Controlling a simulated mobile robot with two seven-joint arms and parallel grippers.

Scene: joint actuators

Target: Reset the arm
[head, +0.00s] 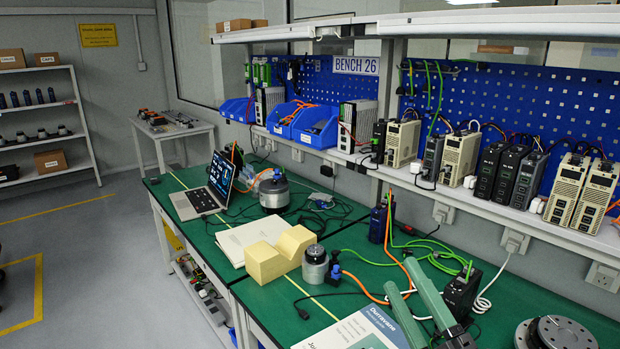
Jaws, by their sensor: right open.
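My right gripper (402,274) reaches in from the bottom edge over the green bench top. Its two long green fingers stand apart, and nothing shows between them. The fingers pass over the right part of a printed sheet (350,335) and an orange cable; I cannot tell their exact height. A small silver actuator with a dark top (315,264) stands left of the fingertips, apart from them. A blue connector (335,268) is beside it. A yellow notched block (278,256) sits to its left. My left gripper is not in view.
A black drive box (462,292) stands right of the fingers, with green and white cables around it. A metal flange (556,334) lies at the bottom right. A laptop (207,190) and a larger cylindrical actuator (273,192) stand farther back. A shelf of power modules (460,158) overhangs the bench.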

